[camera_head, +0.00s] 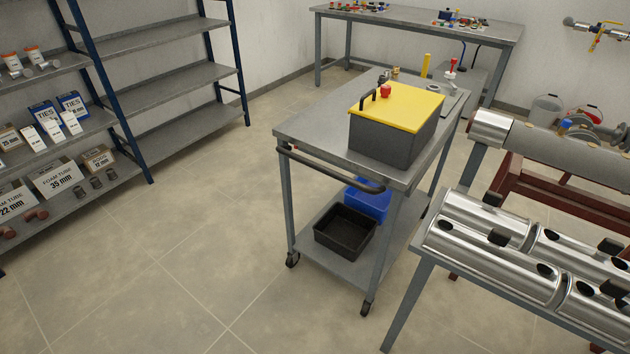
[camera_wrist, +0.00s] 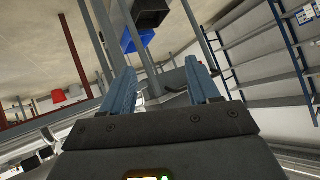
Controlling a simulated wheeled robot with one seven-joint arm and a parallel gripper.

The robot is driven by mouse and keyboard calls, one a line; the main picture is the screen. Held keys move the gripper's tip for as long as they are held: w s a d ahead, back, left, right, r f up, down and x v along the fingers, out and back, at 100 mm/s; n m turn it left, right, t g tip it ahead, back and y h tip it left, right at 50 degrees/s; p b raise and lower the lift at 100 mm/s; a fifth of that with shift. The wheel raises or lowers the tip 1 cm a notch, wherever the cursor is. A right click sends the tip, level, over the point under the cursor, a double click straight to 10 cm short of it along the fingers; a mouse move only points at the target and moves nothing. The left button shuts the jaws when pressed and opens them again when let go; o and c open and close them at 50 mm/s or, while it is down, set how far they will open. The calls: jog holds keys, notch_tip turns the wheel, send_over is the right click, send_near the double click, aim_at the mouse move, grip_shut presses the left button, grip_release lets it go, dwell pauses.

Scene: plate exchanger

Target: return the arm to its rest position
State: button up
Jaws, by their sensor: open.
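My gripper (camera_wrist: 162,92) shows in the wrist view with its two blue fingers spread apart. It is open, and nothing shows between the fingers except the background. The wrist view is tilted, with the shelving on the right and the floor at the upper left. My arm and gripper do not show in the head view.
A grey cart (camera_head: 310,131) carries a grey toolbox with a yellow lid (camera_head: 400,108). A bench with shiny metal pipe shells (camera_head: 490,260) stands at the right, near a red stand (camera_head: 560,195). Shelving (camera_head: 165,75) lines the left. The floor (camera_head: 190,240) between is clear.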

jog(key=s+d+r+t, duration=0.2)
jog(key=s+d+r, duration=0.1)
jog(key=s+r, duration=0.6)
jog(key=s+d+r+n+t+h, duration=0.1)
jog(key=s+d+r+t, duration=0.1)
jog(key=s+r, duration=0.7)
notch_tip(320, 180, up, 5)
jog(key=shift+s+d+r+n+h, duration=0.2)
jog(key=shift+s+d+n+h, duration=0.1)
jog(key=shift+d, duration=0.25)
